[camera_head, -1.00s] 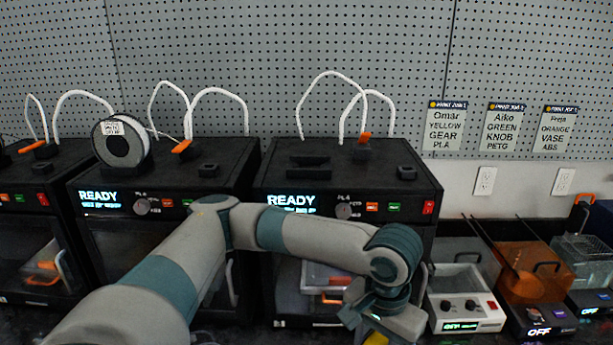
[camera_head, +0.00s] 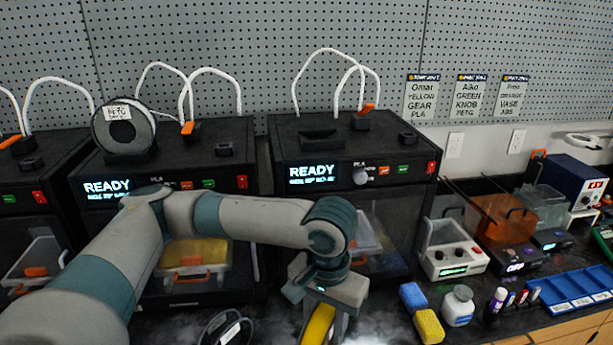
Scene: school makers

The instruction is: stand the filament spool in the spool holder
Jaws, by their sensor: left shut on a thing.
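My left gripper (camera_head: 328,306) is low in the middle of the view, in front of the middle printer, pointing down. It is shut on a yellow filament spool (camera_head: 319,327), which stands on edge and is cut off by the bottom of the view. An empty black spool holder (camera_head: 320,139) sits on top of the middle printer (camera_head: 400,145), well above and behind the gripper. A grey spool with a white label (camera_head: 122,133) stands in the holder on the printer to its left. My right gripper is not in view.
White tubes arch above the printers. A black ring-shaped object with a white label (camera_head: 226,329) lies on the bench at the bottom. Sponges (camera_head: 413,297), a white bottle (camera_head: 457,306) and a blue tray (camera_head: 570,293) are to the right. The pegboard is behind.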

